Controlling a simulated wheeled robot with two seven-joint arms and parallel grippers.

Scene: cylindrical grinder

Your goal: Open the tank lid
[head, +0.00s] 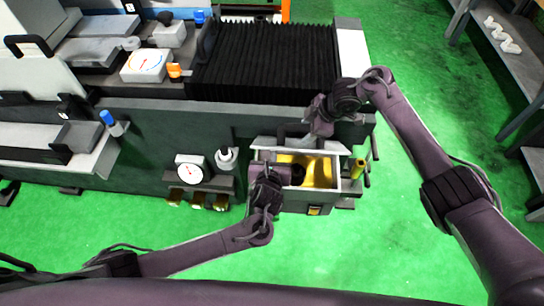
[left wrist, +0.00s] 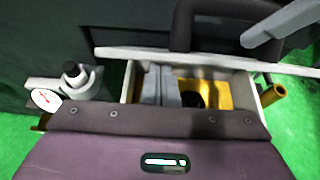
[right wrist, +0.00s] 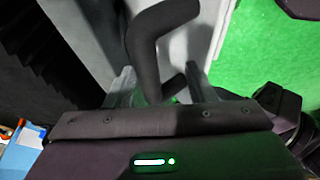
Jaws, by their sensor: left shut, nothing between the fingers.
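The tank (head: 330,200) is a grey box with a yellow inside, and its top is uncovered. Its lid (head: 300,143) stands raised along the far side and shows as a thin pale edge in the left wrist view (left wrist: 215,58). The lid's dark handle (left wrist: 212,28) shows above that edge and fills the middle of the right wrist view (right wrist: 148,50). My right gripper (head: 313,130) is at the handle's right side with its fingers apart; contact is unclear. My left gripper (head: 268,170) is shut and empty, over the left part of the tank opening.
A dial gauge (head: 190,171) and a pale knob (head: 226,156) sit left of the tank. A yellow cylinder (head: 358,170) stands at its right end. Black bellows (head: 262,60) lie behind.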

